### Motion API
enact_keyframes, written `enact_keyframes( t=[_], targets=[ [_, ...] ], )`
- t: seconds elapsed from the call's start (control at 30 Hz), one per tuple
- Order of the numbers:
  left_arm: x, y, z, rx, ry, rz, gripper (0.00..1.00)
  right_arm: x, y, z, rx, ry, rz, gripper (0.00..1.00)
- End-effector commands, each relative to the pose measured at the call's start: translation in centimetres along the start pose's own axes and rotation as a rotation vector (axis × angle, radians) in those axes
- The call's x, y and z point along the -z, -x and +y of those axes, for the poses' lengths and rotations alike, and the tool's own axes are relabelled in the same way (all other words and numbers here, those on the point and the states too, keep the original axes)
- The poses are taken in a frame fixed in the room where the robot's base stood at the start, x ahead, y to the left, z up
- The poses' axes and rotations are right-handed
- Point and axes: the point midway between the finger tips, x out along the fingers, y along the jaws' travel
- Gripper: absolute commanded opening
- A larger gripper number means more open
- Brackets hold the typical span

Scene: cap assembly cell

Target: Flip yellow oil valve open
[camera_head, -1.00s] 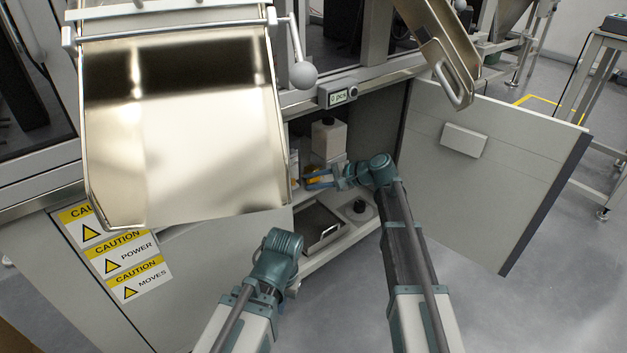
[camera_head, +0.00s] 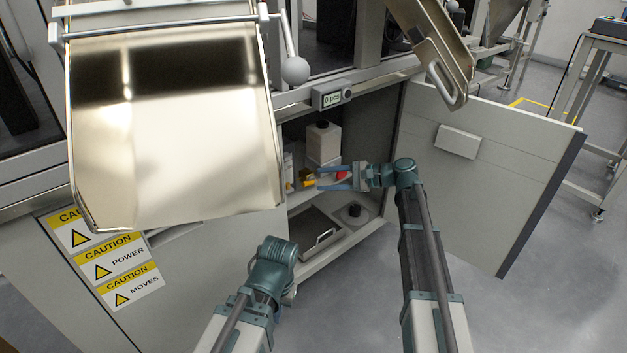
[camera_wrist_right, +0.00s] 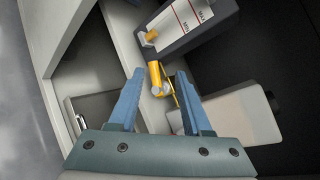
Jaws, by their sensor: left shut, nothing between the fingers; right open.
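The yellow oil valve (camera_head: 307,177) sits inside the open cabinet, below a tank with a marked level gauge. In the right wrist view the valve (camera_wrist_right: 156,78) shows as a yellow body with a thin lever slanting beside it. My right gripper (camera_head: 322,178) points left into the cabinet, just right of the valve. It is open and empty. In the right wrist view its fingertips (camera_wrist_right: 160,74) appear on either side of the valve; contact cannot be told. My left gripper (camera_head: 290,292) is low in front of the cabinet, shut, its fingers mostly hidden behind the wrist.
A white bottle with a black cap (camera_head: 323,142) stands behind the valve. A red part (camera_head: 341,175) shows behind my right fingers. A metal tray (camera_head: 312,236) lies below. The cabinet door (camera_head: 490,175) stands open at right; a large metal chute (camera_head: 180,140) overhangs at left.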

Motion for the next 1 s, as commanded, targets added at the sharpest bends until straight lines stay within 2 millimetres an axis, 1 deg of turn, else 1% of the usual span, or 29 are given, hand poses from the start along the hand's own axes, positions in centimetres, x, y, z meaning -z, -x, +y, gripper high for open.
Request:
enact_keyframes(
  t=[0.03, 0.2, 0.3, 0.43, 0.63, 0.97, 1.0],
  targets=[
    [0.0, 0.6, -0.1, 0.0, 0.0, 0.0, 0.0, -0.2, 1.2, -0.2, 0.003, -0.001, 0.003, 0.49],
    [-0.1, 1.4, -0.1, 0.0, 0.0, 0.0, 0.0, -0.1, 4.3, -0.2, 0.002, 0.0, 0.002, 0.49],
    [-0.1, 1.8, -0.2, 0.0, 0.0, 0.0, 0.0, -0.1, 5.8, -0.2, 0.002, 0.001, 0.002, 0.49],
    [-0.1, 2.1, -0.2, 0.0, 0.0, 0.0, 0.0, -0.1, 7.3, -0.1, 0.002, 0.001, 0.002, 0.49],
    [-0.1, 2.4, -0.2, 0.0, 0.0, 0.0, 0.0, 0.0, 8.5, 0.0, 0.001, 0.001, 0.002, 0.49],
    [-0.1, 2.4, -0.2, 0.0, 0.0, 0.0, 0.0, 0.0, 8.6, 0.0, 0.0, 0.001, 0.005, 0.49],
    [-0.1, 2.4, -0.2, 0.0, 0.001, 0.0, 0.07, -0.1, 8.6, 0.0, -0.001, 0.001, 0.005, 0.49]
  ],
)
